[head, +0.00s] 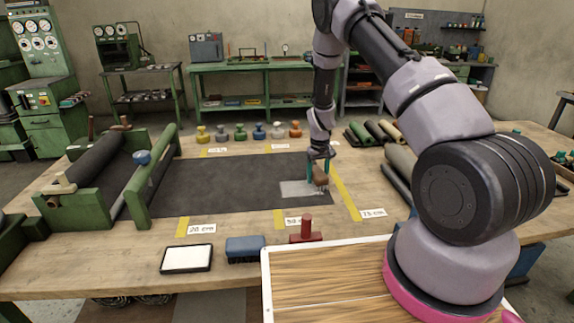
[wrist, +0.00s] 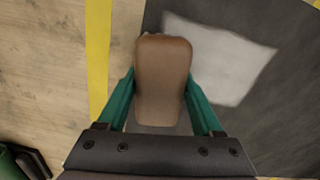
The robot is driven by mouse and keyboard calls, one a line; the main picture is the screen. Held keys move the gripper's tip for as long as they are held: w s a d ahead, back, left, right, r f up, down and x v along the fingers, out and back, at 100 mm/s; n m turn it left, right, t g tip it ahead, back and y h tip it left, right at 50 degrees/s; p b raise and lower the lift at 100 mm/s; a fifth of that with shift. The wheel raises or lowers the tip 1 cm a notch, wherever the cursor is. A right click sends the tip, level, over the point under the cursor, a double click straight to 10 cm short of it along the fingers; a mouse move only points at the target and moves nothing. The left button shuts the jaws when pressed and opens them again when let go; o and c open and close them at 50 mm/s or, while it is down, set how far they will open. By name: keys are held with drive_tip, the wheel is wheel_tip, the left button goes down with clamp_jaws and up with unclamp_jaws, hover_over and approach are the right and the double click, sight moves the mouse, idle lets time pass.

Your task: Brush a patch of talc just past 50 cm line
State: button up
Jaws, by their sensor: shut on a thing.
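My gripper (head: 318,176) is over the right end of the dark sheet (head: 215,187), its teal fingers shut on a brown-topped brush (head: 321,180). In the wrist view the brush (wrist: 163,80) sits between the two fingers; its underside is hidden. A pale patch of talc (head: 297,189) lies on the sheet just left of the brush; it also shows in the wrist view (wrist: 225,65). The patch is right of the yellow 50 cm line (head: 279,220) and left of the yellow 75 cm line (head: 345,193). I cannot tell whether the bristles touch the sheet.
A black-rimmed white pad (head: 187,258), a blue brush (head: 245,248) and a red-handled tool (head: 306,232) lie along the front. A green roller stand (head: 85,210) holds the sheet's left end. Several coloured knobs stand behind the sheet. Rolls (head: 375,131) lie at the right.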

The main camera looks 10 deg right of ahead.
sight(321, 171)
drive_tip(key=shift+d, duration=0.45)
drive_tip(key=shift+d+r, duration=0.2)
wheel_tip(321, 171, up, 3)
drive_tip(key=shift+a+f, duration=0.1)
drive_tip(key=shift+a, duration=0.05)
drive_tip(key=shift+r, duration=2.65)
